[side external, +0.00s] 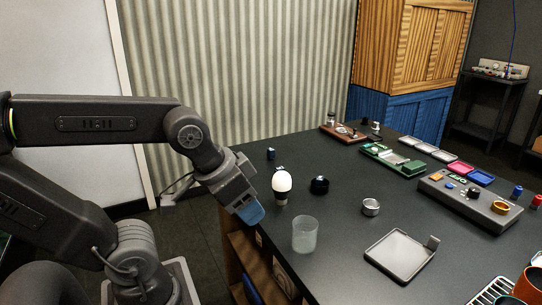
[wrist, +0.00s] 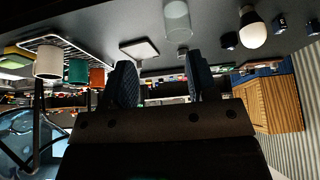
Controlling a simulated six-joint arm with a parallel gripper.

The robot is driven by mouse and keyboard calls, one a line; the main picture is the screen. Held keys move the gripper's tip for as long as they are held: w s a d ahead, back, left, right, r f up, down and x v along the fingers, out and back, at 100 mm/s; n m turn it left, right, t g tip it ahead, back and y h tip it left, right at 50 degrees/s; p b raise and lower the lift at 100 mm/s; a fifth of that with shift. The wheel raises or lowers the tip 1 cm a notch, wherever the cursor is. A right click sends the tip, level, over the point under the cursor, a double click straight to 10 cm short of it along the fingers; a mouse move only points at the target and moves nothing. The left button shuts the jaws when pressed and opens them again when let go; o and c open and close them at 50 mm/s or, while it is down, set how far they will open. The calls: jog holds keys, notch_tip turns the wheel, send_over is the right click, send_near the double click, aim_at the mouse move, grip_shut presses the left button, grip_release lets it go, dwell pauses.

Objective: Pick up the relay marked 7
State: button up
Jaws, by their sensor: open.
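Two small dark blue-black cubes stand near the far left edge of the table. In the side view one cube (side external: 271,153) is in the open and the other (side external: 279,168) is partly hidden behind a white bulb. In the wrist view the cubes (wrist: 281,23) (wrist: 312,27) lie at the upper right, with small pale marks too small to read. I cannot tell which relay is marked 7. My gripper (side external: 250,213) is at the table's left edge, apart from the cubes. The wrist view shows its blue fingers (wrist: 162,82) spread and empty.
The bulb (side external: 282,184), a black round part (side external: 319,185) and a clear cup (side external: 305,234) stand near my gripper. A grey panel (side external: 463,202) and green case (side external: 392,160) stand beyond.

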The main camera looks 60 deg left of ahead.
jog(key=w+a+r+n+t+h, duration=0.1)
jog(key=w+r+n+t, duration=0.15)
jog(key=w+n, duration=0.5)
jog(key=w+r+n+t, duration=0.2)
jog(key=w+r+n, duration=0.25)
jog(key=w, duration=0.55)
jog(key=w+a+f+n+t+y, duration=0.2)
jog(key=w+a+n+y, duration=0.4)
jog(key=w+a+n, duration=0.95)
jog(key=n+g+y, duration=0.8)
jog(key=n+g, duration=0.4)
jog(key=n, duration=1.5)
send_near(271, 149)
jog(key=shift+m, duration=0.25)
jog(key=x, duration=0.6)
jog(key=shift+d+f, duration=0.2)
jog(key=shift+f, duration=0.05)
jog(key=shift+r+x, duration=0.15)
jog(key=shift+x, duration=1.45)
jog(key=shift+r+x, duration=0.2)
jog(key=shift+x, duration=1.35)
jog(key=shift+a, duration=0.1)
grip_shut()
